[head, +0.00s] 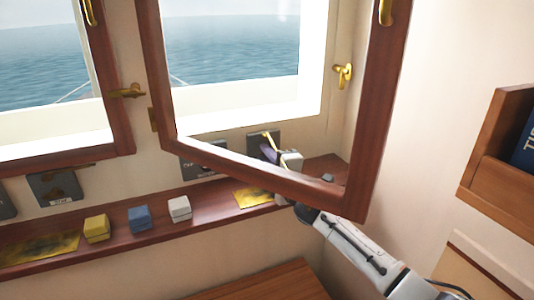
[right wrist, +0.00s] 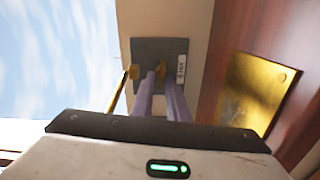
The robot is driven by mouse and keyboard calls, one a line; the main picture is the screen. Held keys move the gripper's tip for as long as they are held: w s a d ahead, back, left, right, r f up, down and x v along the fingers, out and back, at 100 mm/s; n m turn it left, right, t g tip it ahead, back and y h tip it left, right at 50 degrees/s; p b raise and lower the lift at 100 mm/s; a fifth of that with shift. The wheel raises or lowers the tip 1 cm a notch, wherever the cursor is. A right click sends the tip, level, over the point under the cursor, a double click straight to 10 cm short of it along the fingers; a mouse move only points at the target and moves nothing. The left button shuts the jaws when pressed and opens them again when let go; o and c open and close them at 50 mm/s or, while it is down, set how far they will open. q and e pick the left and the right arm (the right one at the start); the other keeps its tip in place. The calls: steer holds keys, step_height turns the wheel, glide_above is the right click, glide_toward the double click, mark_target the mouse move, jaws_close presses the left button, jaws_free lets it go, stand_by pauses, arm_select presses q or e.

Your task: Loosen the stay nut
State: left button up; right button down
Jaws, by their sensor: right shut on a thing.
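The open wooden window sash (head: 372,125) stands in front of my right gripper (head: 269,152), which shows through its glass. A dark stay plate (head: 257,140) is on the wall below the window; it also shows in the right wrist view (right wrist: 147,47), with a small white label. A brass stay arm (right wrist: 118,95) with a round end (right wrist: 132,71) lies left of my fingers. My right gripper (right wrist: 158,78) is shut on the brass stay nut (right wrist: 161,68) at the plate; the fingers hide most of the nut. My left gripper is not in view.
A wooden ledge (head: 155,224) below the window carries yellow (head: 96,228), blue (head: 139,219) and white (head: 179,208) blocks. A brass plate (right wrist: 255,88) lies on it near my right gripper. A wooden wall rack (head: 490,160) is at the right.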

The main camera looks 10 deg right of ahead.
steer(key=shift+f+n, duration=0.15)
steer(key=shift+n, duration=0.45)
steer(key=c, duration=1.7)
jaws_free()
steer(key=shift+c, duration=0.2)
steer(key=shift+s, duration=0.1)
steer(key=s, duration=0.3)
steer(key=s+d, duration=0.1)
steer(key=s, duration=0.2)
steer(key=s+d, duration=0.1)
steer(key=s, duration=0.3)
steer(key=shift+p, duration=0.35)
